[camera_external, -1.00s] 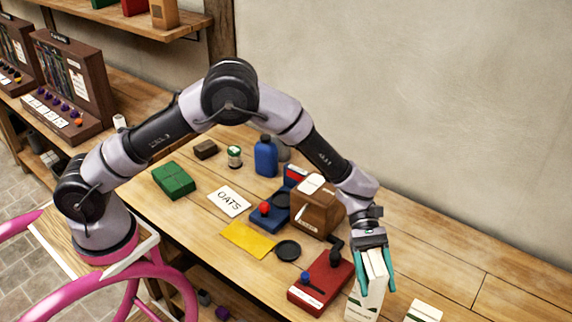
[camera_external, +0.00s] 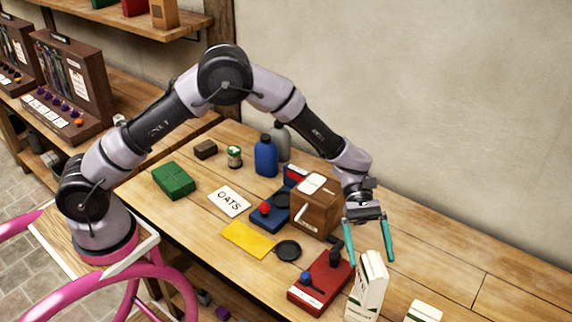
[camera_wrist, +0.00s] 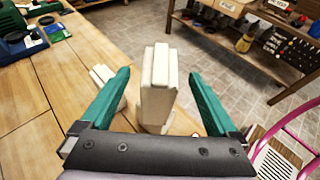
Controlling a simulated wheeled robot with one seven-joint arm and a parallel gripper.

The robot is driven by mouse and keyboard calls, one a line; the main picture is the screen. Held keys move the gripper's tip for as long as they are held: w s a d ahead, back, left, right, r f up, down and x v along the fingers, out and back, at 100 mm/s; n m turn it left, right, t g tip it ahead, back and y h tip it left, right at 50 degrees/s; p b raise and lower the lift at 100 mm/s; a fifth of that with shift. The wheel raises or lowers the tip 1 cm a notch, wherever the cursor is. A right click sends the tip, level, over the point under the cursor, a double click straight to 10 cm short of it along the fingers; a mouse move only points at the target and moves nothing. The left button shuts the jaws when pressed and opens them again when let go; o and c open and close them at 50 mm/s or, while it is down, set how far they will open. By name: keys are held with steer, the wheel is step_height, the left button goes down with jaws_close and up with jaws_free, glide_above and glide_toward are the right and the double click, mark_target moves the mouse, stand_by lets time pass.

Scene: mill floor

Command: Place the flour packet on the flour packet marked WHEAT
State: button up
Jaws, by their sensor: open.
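A tall white flour packet (camera_external: 369,287) stands on the bench near the front edge, with a ridged top and dark print on its side. It fills the middle of the wrist view (camera_wrist: 158,95). A second white packet (camera_external: 423,312) with a green mark is at the bottom edge, partly cut off; a pale packet also shows by the left finger in the wrist view (camera_wrist: 101,75). I cannot read WHEAT on either. My gripper (camera_external: 372,261) is open and empty, its teal fingers spread above the tall packet; they also show in the wrist view (camera_wrist: 160,72).
A red device (camera_external: 320,284) with a dark handle stands left of the tall packet. The bench's right side is clear.

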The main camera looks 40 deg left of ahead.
steer(key=w+a+r+m+t+y, duration=0.1)
steer(key=w+a+r+m+t, duration=0.15)
steer(key=a+r, duration=0.4)
steer(key=w+a+r+m+t+y, duration=0.1)
steer(key=w+a+r, duration=0.3)
steer(key=a, duration=0.6)
steer(key=s+a+r+m+t+y, duration=0.1)
steer(key=a+r+m+t+y, duration=0.2)
steer(key=a, duration=0.7)
steer(key=a+r+m+t, duration=0.1)
steer(key=a+r+t, duration=0.3)
steer(key=a, duration=0.6)
steer(key=s+a+r+m+t+y, duration=0.2)
steer(key=s+a, duration=0.2)
steer(key=a, duration=0.4)
steer(key=s+a+r+m+t+y, duration=0.1)
steer(key=s+a, duration=0.3)
steer(key=a, duration=0.5)
steer(key=s+a+r+m+t+y, duration=0.2)
steer(key=s+a, duration=0.3)
steer(key=a, duration=0.4)
steer(key=shift+a+r+m+t+y, duration=0.15)
steer(key=shift+r+m+t+y, duration=0.3)
steer(key=shift+y, duration=0.45)
